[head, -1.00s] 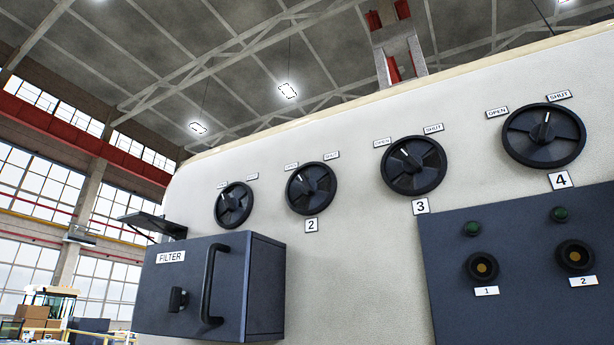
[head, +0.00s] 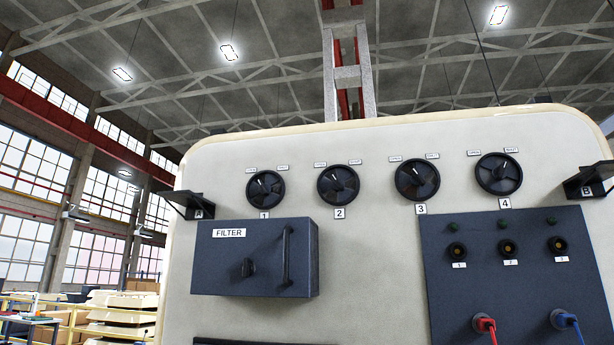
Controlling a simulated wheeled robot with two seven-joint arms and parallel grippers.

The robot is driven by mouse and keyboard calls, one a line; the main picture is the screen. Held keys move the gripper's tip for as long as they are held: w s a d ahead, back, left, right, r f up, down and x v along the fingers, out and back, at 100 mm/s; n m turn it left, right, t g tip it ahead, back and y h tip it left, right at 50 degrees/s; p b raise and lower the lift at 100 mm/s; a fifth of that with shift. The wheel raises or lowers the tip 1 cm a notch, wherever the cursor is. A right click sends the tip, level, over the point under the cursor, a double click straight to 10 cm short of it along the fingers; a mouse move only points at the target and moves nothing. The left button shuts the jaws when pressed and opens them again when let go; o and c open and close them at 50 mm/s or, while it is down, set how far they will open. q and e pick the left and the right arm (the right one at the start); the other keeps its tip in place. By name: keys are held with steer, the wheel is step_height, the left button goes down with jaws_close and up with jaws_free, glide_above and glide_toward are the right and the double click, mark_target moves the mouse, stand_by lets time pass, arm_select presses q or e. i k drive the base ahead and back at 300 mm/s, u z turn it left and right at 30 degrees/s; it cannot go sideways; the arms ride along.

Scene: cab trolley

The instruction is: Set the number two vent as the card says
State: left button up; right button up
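The number two vent (head: 338,184) is a round black dial, second from the left in a row on the cream panel. A "2" plate (head: 339,212) is below it. Small labels stand above it, with OPEN on the left and SHUT on the right. Its white pointer mark is small and seems to lean up and left. No readable card is in view. Neither of my grippers is in view.
Similar dials are vent 1 (head: 265,188), vent 3 (head: 417,180) and vent 4 (head: 498,174). A dark FILTER box (head: 255,258) with a handle juts out below. Black brackets A (head: 186,204) and B (head: 589,180) stick out at the sides. A socket panel (head: 455,290) has red and blue plugs.

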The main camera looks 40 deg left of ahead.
mark_target(338, 184)
steer(key=u, duration=1.55)
